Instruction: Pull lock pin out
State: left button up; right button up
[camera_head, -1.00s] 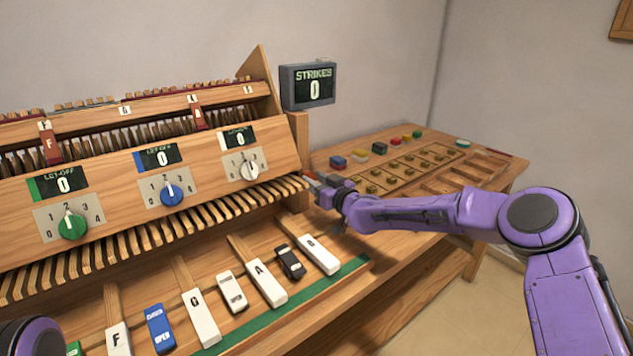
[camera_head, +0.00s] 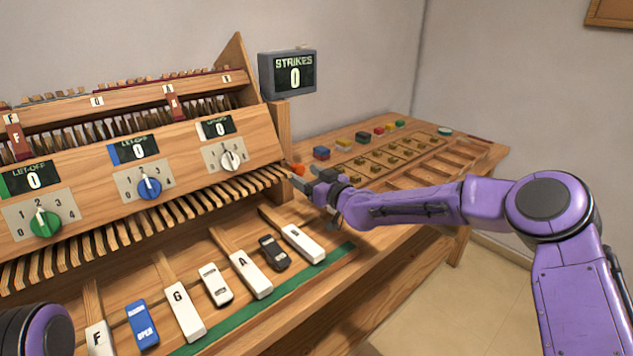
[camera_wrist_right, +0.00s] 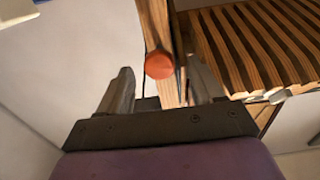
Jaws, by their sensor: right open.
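The lock pin shows as a round orange-red knob (camera_wrist_right: 159,65) on a wooden upright in the right wrist view. It also shows as a small orange spot (camera_head: 298,169) at the right end of the key action in the head view. My right gripper (camera_head: 311,178) is open, just in front of the knob. In the right wrist view its two fingers (camera_wrist_right: 160,85) stand apart, one on each side of the knob's line, and the knob appears just beyond the fingertips. I see no contact with it. Of my left arm only a purple link shows at the lower left; its gripper is out of view.
The slanted wooden panel (camera_head: 185,168) with dials stands left of my right gripper. A row of wooden action levers (camera_head: 150,222) runs below it. Labelled keys (camera_head: 250,275) lie in front. A side bench (camera_head: 385,190) with trays and coloured blocks extends right. The strikes display (camera_head: 290,75) stands behind.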

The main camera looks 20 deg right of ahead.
jog(key=b+v, duration=0.1)
jog(key=v, duration=0.8)
jog(key=shift+s+d, duration=0.2)
jog(key=shift+s, duration=0.05)
